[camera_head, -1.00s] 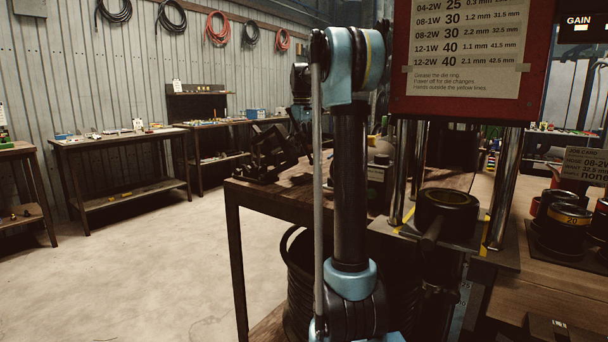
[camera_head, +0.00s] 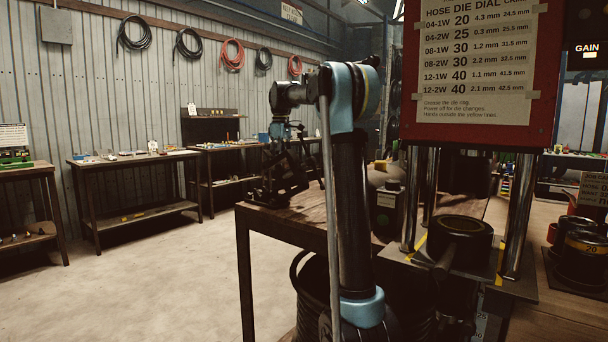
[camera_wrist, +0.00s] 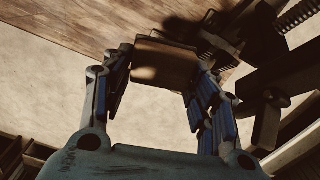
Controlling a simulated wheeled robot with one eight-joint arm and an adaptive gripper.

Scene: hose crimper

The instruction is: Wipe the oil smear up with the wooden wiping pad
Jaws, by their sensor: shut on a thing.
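The wooden wiping pad (camera_wrist: 165,66) is a brown block between the fingertips of my gripper (camera_wrist: 164,60) in the wrist view. The gripper is shut on it, with a finger at each side. The pad appears over the wooden bench top (camera_wrist: 75,22) near its edge; I cannot tell whether it touches. In the head view my gripper (camera_head: 283,132) is small and dark at the bench's left corner, and the pad cannot be made out there. I cannot make out the oil smear; a dark patch near the pad may be shadow.
A dark metal fixture with a spring (camera_wrist: 297,16) stands close to the gripper's right in the wrist view. The red-headed press (camera_head: 475,125) with its steel posts stands on the right. Other benches (camera_head: 130,170) line the wall. The floor (camera_head: 150,265) at left is clear.

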